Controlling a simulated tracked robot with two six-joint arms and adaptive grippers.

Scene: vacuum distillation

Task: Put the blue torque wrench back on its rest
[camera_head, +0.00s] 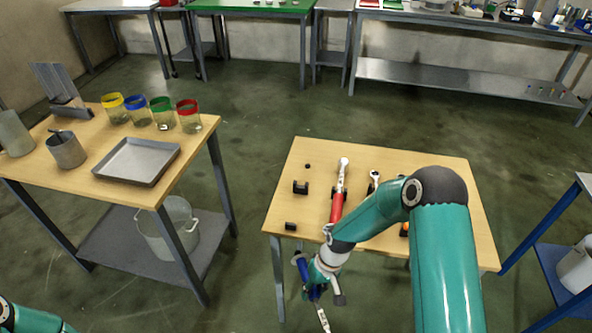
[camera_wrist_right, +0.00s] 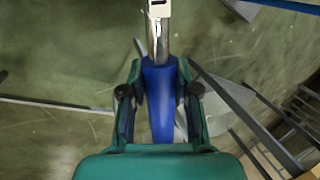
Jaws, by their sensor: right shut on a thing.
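My right gripper (camera_head: 321,274) is shut on the blue torque wrench (camera_head: 303,268), in front of the near left edge of the wooden table. In the right wrist view the fingers (camera_wrist_right: 158,98) close on the blue handle (camera_wrist_right: 157,75), and a silver shaft extends away from it. In the head view the wrench hangs tilted, its silver end low. Black rest pieces (camera_head: 300,187) stand empty at the table's left, with another black piece (camera_head: 291,226) nearer the front edge. My left gripper is out of view; only teal arm parts show at bottom left.
A red torque wrench (camera_head: 337,206) lies beside the empty rest pieces. Another wrench (camera_head: 374,177) is partly hidden by my right arm. A left table (camera_head: 90,183) carries a metal tray and several coloured-rim jars. Floor shows between the tables.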

